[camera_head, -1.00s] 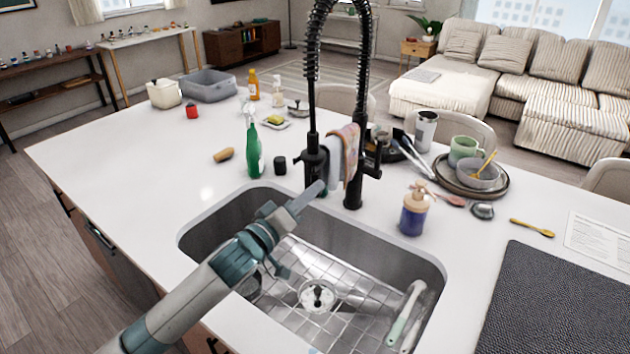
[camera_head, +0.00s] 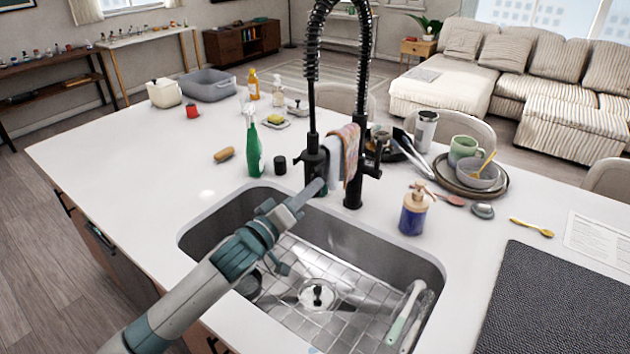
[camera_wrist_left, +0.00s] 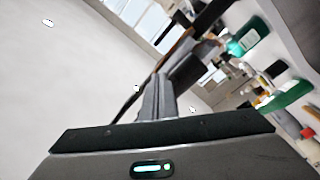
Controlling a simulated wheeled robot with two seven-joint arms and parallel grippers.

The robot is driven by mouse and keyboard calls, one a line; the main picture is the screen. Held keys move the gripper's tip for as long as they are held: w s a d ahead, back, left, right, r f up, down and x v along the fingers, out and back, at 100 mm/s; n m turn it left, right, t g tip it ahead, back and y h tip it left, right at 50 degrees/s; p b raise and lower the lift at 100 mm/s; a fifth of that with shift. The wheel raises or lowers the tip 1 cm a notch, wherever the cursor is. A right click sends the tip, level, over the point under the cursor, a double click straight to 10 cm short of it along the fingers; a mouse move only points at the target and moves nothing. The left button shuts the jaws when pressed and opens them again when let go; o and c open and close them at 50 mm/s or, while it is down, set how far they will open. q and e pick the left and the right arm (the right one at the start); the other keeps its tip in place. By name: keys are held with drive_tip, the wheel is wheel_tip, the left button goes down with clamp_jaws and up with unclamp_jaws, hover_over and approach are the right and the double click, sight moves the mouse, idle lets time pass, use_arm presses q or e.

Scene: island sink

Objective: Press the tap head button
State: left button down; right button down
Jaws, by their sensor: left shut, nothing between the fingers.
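The black tap (camera_head: 354,120) with a coiled spring hose stands behind the sink. Its black tap head (camera_head: 315,160) hangs at the left of the tap post, with a cloth (camera_head: 344,155) draped beside it. My left gripper (camera_head: 318,185) is shut and empty, its fingertips at the lower part of the tap head. I cannot tell whether they touch it. The button itself is too small or hidden to make out. In the left wrist view the shut fingers (camera_wrist_left: 158,98) point up towards a dark shape that is likely the tap. My right gripper is not in view.
The sink (camera_head: 330,235) lies below my left arm. A green bottle (camera_head: 253,150) and a small black item (camera_head: 280,165) stand left of the tap. A soap dispenser (camera_head: 414,210) stands at the right. The counter's left part is largely clear.

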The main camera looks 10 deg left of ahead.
use_arm(q)
drive_tip(key=shift+w, duration=0.15)
idle(0.4)
drive_tip(key=shift+s+d+p, duration=0.2)
drive_tip(key=shift+s+p, duration=0.25)
drive_tip(key=shift+s, duration=0.15)
drive_tip(key=shift+s, duration=0.1)
drive_tip(key=s+p, duration=0.1)
drive_tip(key=s+d, duration=0.1)
drive_tip(key=s, duration=0.1)
drive_tip(key=s+d+p, duration=0.1)
drive_tip(key=s, duration=0.1)
drive_tip(key=shift+s+d+p, duration=0.15)
drive_tip(key=shift+s+p, duration=0.05)
drive_tip(key=shift+p, duration=0.15)
idle(0.5)
